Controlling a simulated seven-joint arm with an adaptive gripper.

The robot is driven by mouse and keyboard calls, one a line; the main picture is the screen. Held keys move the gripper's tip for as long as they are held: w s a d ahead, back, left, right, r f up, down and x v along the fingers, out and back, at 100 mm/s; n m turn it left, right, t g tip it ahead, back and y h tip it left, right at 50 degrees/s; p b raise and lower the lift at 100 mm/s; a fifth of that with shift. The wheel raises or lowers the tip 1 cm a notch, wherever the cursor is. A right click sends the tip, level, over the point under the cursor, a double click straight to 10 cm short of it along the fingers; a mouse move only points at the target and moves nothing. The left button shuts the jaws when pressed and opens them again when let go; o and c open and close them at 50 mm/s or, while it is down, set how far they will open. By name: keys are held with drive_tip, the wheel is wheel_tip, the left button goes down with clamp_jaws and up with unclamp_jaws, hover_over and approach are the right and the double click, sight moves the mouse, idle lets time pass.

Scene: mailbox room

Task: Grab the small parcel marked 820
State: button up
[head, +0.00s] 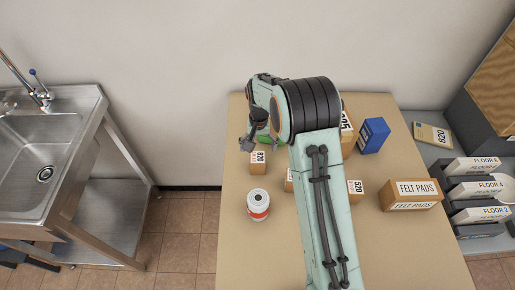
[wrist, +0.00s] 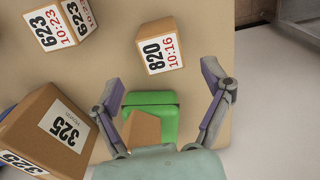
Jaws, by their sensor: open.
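The small brown parcel marked 820 (head: 258,165) stands on the tan table near its left edge in the head view. In the wrist view this parcel (wrist: 160,50) shows its white label reading 820 and 10:16. My gripper (wrist: 165,82) is open, with nothing held at its fingertips. The parcel lies beyond the fingertips, roughly centred between them and apart from both. In the head view my gripper (head: 250,142) is just behind the parcel, partly hidden by my arm.
Parcels marked 325 (wrist: 45,125) and 623 (wrist: 50,28) stand to the left in the wrist view. A white jar (head: 258,205) stands in front of the parcel. Another flat item marked 820 (head: 432,135) lies on the grey surface at right.

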sight(258, 157)
wheel_tip(258, 157, down, 7)
drive_tip(key=shift+s+a, duration=0.1)
idle(0.3)
drive_tip(key=c, duration=1.3)
